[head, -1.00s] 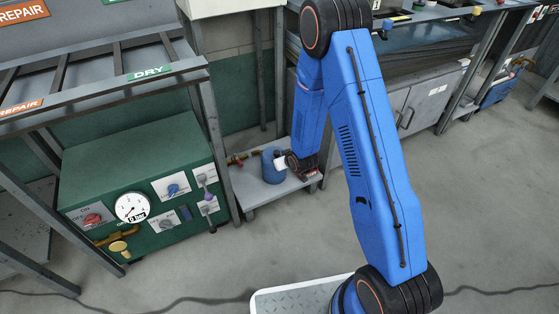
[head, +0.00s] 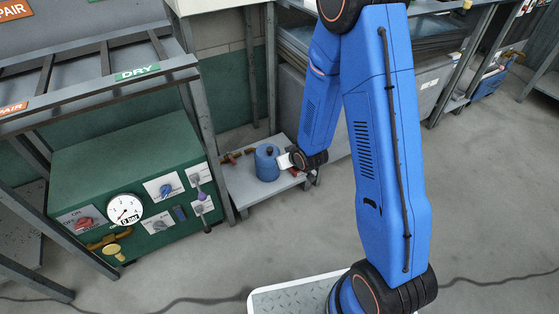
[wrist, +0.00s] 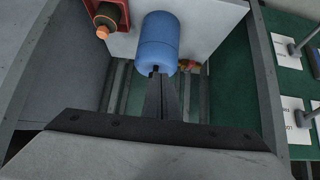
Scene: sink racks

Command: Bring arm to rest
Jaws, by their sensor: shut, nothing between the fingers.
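My blue arm reaches over the floor to the low shelf. My gripper (wrist: 158,82) is shut and empty in the wrist view, its dark fingers together. In the head view the pale end of my gripper (head: 285,161) is just right of a blue canister (head: 267,163), on the low shelf. The canister also shows in the wrist view (wrist: 158,38), just beyond the fingertips. Whether the tips touch it I cannot tell.
A green control box (head: 130,180) with a gauge, knobs and levers stands left of the shelf (head: 250,191). A grey rack (head: 85,92) with a DRY label is above the box. Grey posts flank the shelf. Open concrete floor (head: 480,195) lies to the right.

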